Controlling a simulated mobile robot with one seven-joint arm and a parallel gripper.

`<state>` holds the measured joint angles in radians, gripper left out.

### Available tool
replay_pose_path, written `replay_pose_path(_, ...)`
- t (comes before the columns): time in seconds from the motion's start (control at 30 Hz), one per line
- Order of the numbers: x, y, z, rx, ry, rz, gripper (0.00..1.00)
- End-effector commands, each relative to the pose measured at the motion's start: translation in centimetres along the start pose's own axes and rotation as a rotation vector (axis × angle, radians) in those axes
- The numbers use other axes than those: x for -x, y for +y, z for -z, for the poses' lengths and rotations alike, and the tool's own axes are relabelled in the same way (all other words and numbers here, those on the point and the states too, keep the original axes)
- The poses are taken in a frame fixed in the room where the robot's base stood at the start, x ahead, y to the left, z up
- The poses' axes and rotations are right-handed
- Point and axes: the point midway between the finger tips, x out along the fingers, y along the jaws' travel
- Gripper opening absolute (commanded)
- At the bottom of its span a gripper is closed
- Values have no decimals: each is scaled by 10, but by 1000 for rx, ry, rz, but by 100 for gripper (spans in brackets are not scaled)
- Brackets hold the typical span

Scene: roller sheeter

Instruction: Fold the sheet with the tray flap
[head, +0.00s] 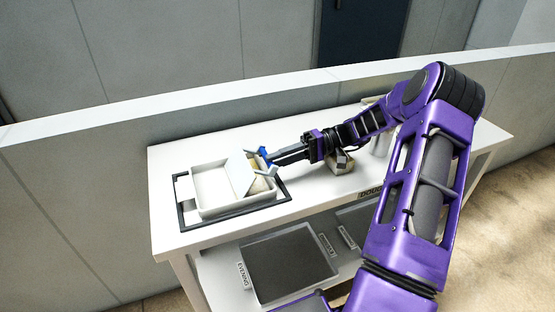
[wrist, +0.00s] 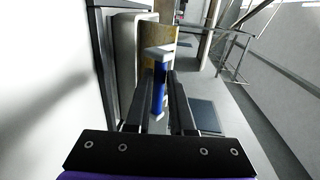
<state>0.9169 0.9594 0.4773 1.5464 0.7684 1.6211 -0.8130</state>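The white tray (head: 205,207) sits inside a dark frame at the left end of the table. Its flap (head: 243,174) stands tilted up at the tray's right side. A blue bar handle (head: 263,157) with pale ends is at the flap's right side; it also shows in the wrist view (wrist: 159,92). My gripper (head: 272,159) reaches in from the right, and its fingers (wrist: 160,95) lie close on both sides of the blue handle, seemingly shut on it. A tan surface, probably the sheet (head: 259,187), shows beside the flap and is partly hidden.
A pale lump in a holder (head: 341,163) stands on the white table (head: 225,150) beneath my arm, near a label. A dark mat (head: 287,264) lies on the lower shelf with labels beside it. A low grey wall (head: 100,165) runs behind the table.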

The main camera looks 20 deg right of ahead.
Motion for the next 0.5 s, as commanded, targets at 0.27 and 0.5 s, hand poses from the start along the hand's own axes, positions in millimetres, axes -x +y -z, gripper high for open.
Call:
replay_pose_path(0.27, 0, 0, 0, 0, 0, 0, 50)
replay_pose_path(0.5, 1, -5, 0, 1, -1, -1, 50)
